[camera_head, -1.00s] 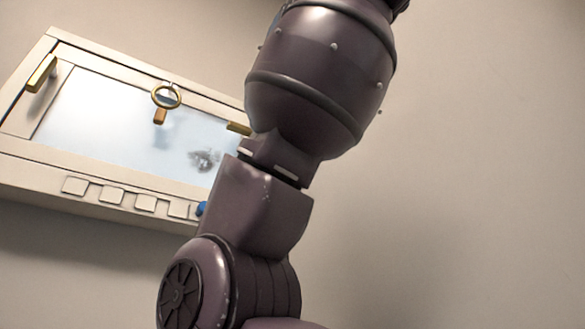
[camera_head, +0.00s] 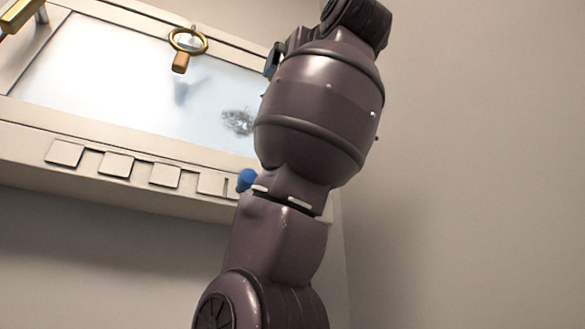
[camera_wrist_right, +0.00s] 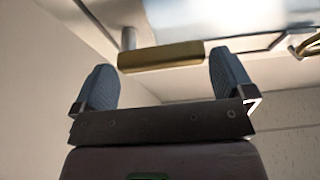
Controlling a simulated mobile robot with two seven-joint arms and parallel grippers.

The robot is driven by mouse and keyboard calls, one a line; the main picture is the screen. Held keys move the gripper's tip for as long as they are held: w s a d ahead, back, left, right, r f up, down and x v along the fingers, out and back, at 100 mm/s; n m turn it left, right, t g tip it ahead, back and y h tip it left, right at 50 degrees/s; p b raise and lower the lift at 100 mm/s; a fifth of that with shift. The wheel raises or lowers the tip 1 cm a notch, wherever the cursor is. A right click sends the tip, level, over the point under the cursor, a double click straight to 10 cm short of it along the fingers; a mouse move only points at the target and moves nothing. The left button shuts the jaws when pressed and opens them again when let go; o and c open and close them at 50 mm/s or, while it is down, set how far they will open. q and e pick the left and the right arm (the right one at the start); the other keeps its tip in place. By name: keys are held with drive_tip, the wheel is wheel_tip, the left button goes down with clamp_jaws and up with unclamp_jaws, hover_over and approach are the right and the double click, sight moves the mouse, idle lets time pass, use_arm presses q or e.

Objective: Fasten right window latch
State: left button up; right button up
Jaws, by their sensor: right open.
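The right window latch, a brass handle (camera_wrist_right: 160,56) on a metal post, shows in the right wrist view. It lies crosswise beyond and between the fingertips. My right gripper (camera_wrist_right: 161,66) is open, with one blue-grey finger on each side of the handle. I cannot tell whether the fingers touch it. In the head view my right arm covers this latch and the right end of the window (camera_head: 120,85). Another brass latch (camera_head: 18,16) shows at the top left edge. My left gripper is out of view.
A brass ring with a tab (camera_head: 187,45) is at the window's top middle. Bare wall (camera_head: 470,150) fills the right side.

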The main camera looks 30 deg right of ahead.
drive_tip(key=shift+p+x, duration=0.3)
drive_tip(key=shift+x, duration=0.7)
drive_tip(key=shift+w+r, duration=0.15)
drive_tip(key=shift+w, duration=0.45)
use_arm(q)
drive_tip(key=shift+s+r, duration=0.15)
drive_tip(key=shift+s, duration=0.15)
use_arm(e)
drive_tip(key=shift+s, duration=0.1)
drive_tip(key=c, duration=0.9)
